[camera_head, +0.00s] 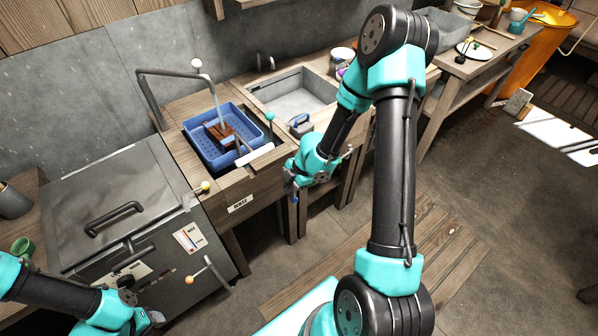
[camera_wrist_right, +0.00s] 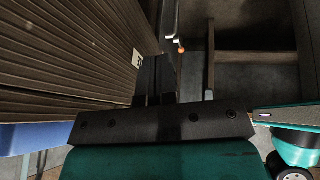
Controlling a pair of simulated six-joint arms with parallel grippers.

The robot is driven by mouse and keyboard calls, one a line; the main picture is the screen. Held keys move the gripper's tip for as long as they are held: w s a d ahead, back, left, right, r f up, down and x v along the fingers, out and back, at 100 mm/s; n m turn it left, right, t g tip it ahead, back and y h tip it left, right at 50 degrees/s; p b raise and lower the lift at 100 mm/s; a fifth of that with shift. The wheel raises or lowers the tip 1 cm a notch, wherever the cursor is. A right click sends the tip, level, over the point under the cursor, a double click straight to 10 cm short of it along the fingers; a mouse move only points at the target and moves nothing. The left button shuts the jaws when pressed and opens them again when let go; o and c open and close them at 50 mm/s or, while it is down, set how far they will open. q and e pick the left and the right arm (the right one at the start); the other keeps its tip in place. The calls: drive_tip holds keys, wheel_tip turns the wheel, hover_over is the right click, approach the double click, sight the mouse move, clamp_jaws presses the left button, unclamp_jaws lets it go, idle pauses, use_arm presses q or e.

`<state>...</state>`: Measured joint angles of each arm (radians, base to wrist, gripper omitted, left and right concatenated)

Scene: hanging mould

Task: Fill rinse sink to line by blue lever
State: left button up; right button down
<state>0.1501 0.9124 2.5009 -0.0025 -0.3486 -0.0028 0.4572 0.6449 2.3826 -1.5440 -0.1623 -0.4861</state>
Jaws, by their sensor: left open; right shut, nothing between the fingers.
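The rinse sink's wooden stand (camera_head: 240,187) bears a small label. A blue perforated basket (camera_head: 196,153) sits in it with brown pieces inside. A bent spout (camera_head: 150,92) reaches over, and a thin pale stream (camera_head: 215,100) appears to fall from it into the basket. No fill line can be made out. A small blue-tipped part (camera_head: 294,198), perhaps the blue lever, shows beside my right gripper (camera_head: 290,172); whether they touch is unclear. In the right wrist view this gripper (camera_wrist_right: 154,80) is shut and empty. My left gripper (camera_head: 156,318) is open at lower left.
A grey lidded box (camera_head: 115,190) with handles stands left. An orange-knobbed lever (camera_head: 190,279) juts from its front; an orange knob (camera_wrist_right: 181,44) shows in the wrist view. A second basin (camera_head: 300,103) lies to the right. A slatted mat (camera_head: 430,250) covers floor at right.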

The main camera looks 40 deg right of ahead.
drive_tip(key=v, duration=0.7)
idle(0.8)
drive_tip(key=shift+d+r, duration=0.1)
drive_tip(key=shift+d, duration=0.05)
idle(1.3)
drive_tip(key=d+f+m+t, duration=0.3)
drive_tip(key=d+f+m, duration=1)
drive_tip(key=f+m, duration=0.3)
drive_tip(key=shift+s+d+f+m+y, duration=0.2)
drive_tip(key=shift+s+d+m+y, duration=0.15)
drive_tip(key=shift+m, duration=0.35)
drive_tip(key=shift+a, duration=0.1)
drive_tip(key=w+a+f, duration=0.4)
drive_tip(key=a+f, duration=0.3)
drive_tip(key=a, duration=0.1)
drive_tip(key=shift+w+a, duration=0.2)
drive_tip(key=shift+w, duration=0.15)
